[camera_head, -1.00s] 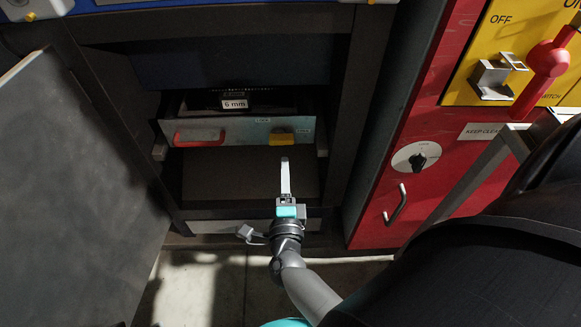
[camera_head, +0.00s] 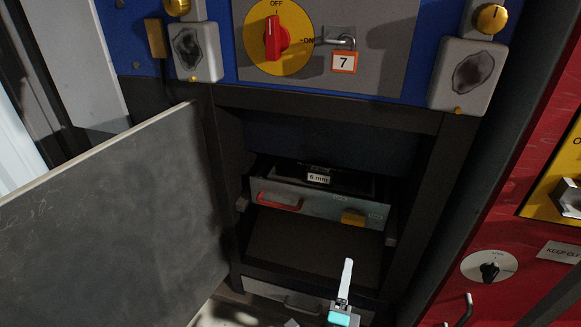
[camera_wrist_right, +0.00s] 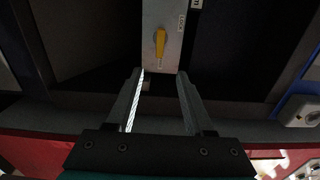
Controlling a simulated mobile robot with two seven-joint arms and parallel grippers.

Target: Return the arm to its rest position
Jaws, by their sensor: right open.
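My right gripper (camera_head: 346,280) is at the bottom of the head view, in front of the open cabinet and below its drawer. In the right wrist view its two fingers (camera_wrist_right: 160,75) are apart with nothing between them. The drawer front (camera_head: 322,209) has a red handle (camera_head: 279,202) and a yellow latch (camera_head: 353,217). The latch (camera_wrist_right: 160,42) also shows in the wrist view, beyond the fingertips and apart from them. My left gripper is not in view.
The grey cabinet door (camera_head: 110,215) stands open on the left. A red cabinet (camera_head: 500,215) with a dial (camera_head: 489,267) is on the right. Above are a red rotary switch (camera_head: 276,40) and a padlock tagged 7 (camera_head: 344,62). A lower drawer front (camera_head: 285,298) is below the opening.

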